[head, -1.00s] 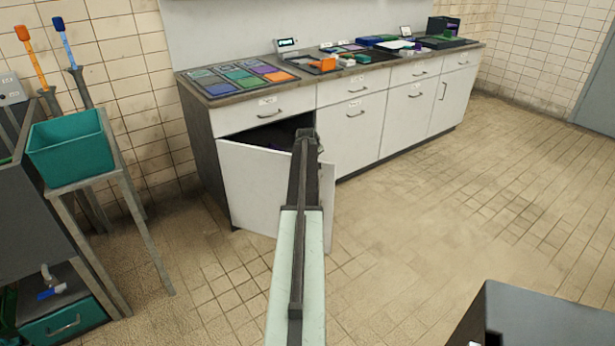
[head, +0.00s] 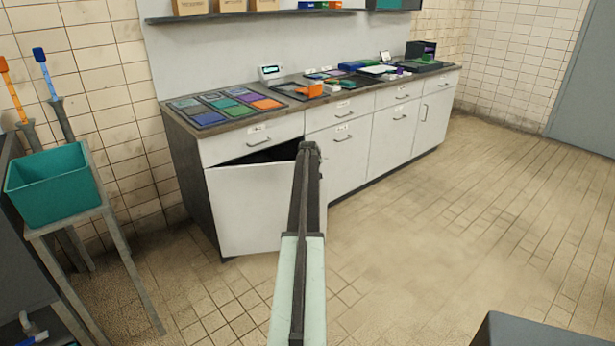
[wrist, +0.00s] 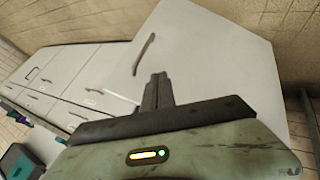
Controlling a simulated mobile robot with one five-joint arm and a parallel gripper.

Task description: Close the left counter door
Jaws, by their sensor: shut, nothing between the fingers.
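The left counter door (head: 250,210) is a white panel under the left drawer of the counter. It stands ajar, with a narrow dark gap (head: 272,153) along its top edge. My gripper (head: 309,148) is shut and empty at the door's free right edge; my arm hides part of that edge in the head view. In the wrist view the shut fingers (wrist: 157,88) are in front of the white door panel (wrist: 215,60), and a dark bar handle (wrist: 143,53) shows just beyond them. I cannot tell whether the fingers touch the door.
The counter top (head: 185,118) holds colored trays and small items. Other drawers and doors to the right are shut. A teal bin (head: 52,186) on a metal stand is at the left. A grey block (head: 535,330) is at the bottom right. The tiled floor on the right is clear.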

